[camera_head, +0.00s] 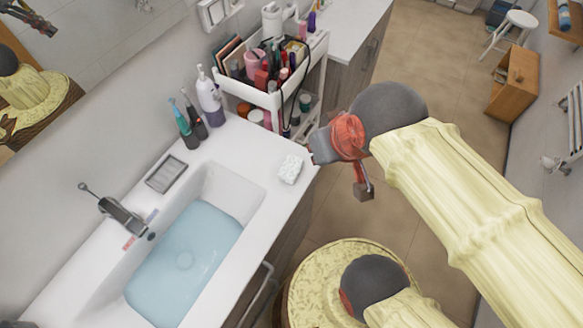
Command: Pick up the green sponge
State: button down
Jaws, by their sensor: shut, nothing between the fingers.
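A small pale, speckled block (290,169) that looks like a sponge lies on the white counter, between the sink and the counter's right edge. It looks whitish rather than green, and I see no clearly green sponge elsewhere. My gripper (363,190) is at the end of my yellow-sleeved arm, to the right of the block and apart from it. It hangs past the counter's edge, over the floor as seen from here. It is shut and empty. Its fingertips show only small and dark.
The sink (185,262) holds bluish water. A soap dish (166,174), toothbrush holders (187,133) and a pump bottle (210,102) stand along the counter's back. A crowded cosmetics cart (272,98) stands beyond the counter. Open floor (425,75) lies at the right.

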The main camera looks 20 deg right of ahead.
aim_at(290, 170)
jog(key=u, duration=1.7)
jog(key=z, duration=1.65)
jog(key=l, duration=0.75)
jog(key=i+u, duration=0.05)
jog(key=i, duration=0.05)
